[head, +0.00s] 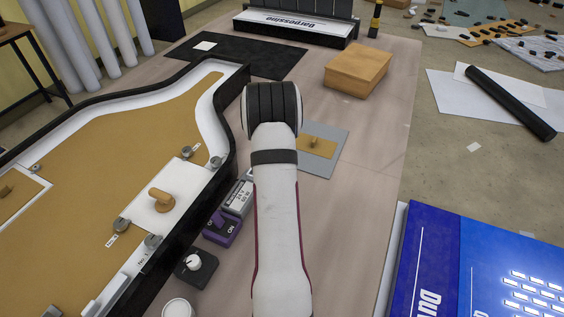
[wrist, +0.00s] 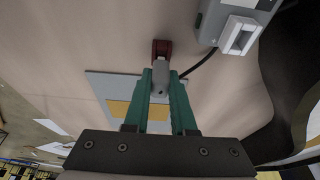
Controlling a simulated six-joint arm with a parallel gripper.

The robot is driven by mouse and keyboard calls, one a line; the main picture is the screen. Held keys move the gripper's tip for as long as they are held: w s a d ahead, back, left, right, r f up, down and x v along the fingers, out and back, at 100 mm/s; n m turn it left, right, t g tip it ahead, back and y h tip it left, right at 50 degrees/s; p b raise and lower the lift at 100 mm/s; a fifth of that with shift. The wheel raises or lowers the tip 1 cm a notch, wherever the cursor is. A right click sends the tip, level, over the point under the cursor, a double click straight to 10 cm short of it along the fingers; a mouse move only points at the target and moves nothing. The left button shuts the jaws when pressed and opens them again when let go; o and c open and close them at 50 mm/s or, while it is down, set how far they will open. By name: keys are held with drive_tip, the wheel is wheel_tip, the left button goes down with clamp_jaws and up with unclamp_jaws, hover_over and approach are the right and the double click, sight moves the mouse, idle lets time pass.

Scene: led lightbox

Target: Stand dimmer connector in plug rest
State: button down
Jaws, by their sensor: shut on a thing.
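My gripper (wrist: 160,82) has green fingers, seen in the wrist view. It is shut on a small grey piece, which I take to be the dimmer connector (wrist: 160,70). A dark red block with a recess, likely the plug rest (wrist: 161,46), lies just beyond the fingertips, in line with the connector. I cannot tell whether the connector touches it or sits in it. A black cable (wrist: 203,63) runs from beside the connector to a grey box (wrist: 209,22). In the head view my arm hides the gripper, connector and red block.
A grey sheet with a tan panel (head: 317,146) lies beside my arm. A purple switch box (head: 221,231) and black knob box (head: 196,268) stand left of the arm. The black-walled lightbox (head: 228,160) is further left.

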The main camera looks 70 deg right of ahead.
drive_tip(key=shift+f, duration=0.85)
drive_tip(key=c, duration=0.7)
unclamp_jaws()
drive_tip(key=shift+o, duration=0.2)
drive_tip(key=shift+r, duration=0.1)
drive_tip(key=v, duration=0.8)
